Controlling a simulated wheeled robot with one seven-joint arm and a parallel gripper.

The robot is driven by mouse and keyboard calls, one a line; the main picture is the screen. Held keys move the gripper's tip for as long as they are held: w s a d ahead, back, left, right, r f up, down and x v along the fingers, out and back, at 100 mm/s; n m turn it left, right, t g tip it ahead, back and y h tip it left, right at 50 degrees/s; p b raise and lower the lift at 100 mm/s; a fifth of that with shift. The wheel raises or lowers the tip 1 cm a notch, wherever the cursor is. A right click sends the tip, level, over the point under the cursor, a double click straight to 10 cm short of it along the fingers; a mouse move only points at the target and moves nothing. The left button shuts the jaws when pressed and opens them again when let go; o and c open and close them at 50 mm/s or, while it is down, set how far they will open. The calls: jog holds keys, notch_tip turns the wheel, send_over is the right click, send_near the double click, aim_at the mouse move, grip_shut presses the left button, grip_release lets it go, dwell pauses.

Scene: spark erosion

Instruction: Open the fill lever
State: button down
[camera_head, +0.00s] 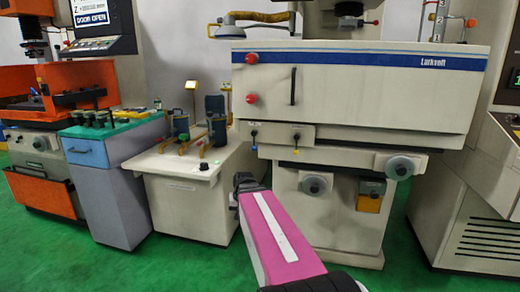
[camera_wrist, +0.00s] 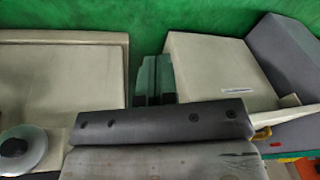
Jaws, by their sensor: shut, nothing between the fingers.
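The erosion machine (camera_head: 390,105) carries two small levers on the panel under its front: a blue-marked lever (camera_head: 254,138) at the left and a yellow-marked lever (camera_head: 297,139) to its right. Both hang downward. I cannot tell by any label which is the fill lever. My gripper (camera_head: 243,179) is in front of and below the blue-marked lever, apart from both levers. In the wrist view its fingers (camera_wrist: 155,80) are together and empty, over the gap between two pale bodies. No lever can be made out in the wrist view.
A pale bench (camera_head: 172,172) with small dark fixtures stands left of the machine. Handwheels (camera_head: 314,185) and (camera_head: 399,167) stick out below the panel. A blue-grey cabinet (camera_head: 110,185) stands farther left. Green floor (camera_head: 185,268) is clear in front.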

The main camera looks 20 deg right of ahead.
aim_at(254, 141)
jog(key=w+d+r+m+t, duration=0.2)
jog(key=d+r, duration=0.7)
jog(key=r, duration=0.5)
jog(key=w+d+r+m+t, duration=0.2)
jog(key=w+d+r, duration=0.3)
jog(key=d+r, duration=0.5)
notch_tip(254, 141, up, 5)
jog(key=shift+w+d+m+t, duration=0.15)
jog(key=shift+d+m+t, duration=0.2)
jog(key=shift+t, duration=0.35)
jog(key=w+a+f, duration=0.3)
jog(key=w+f, duration=0.4)
jog(key=w, duration=0.2)
jog(key=shift+a+f, duration=0.25)
jog(key=shift+a, duration=0.05)
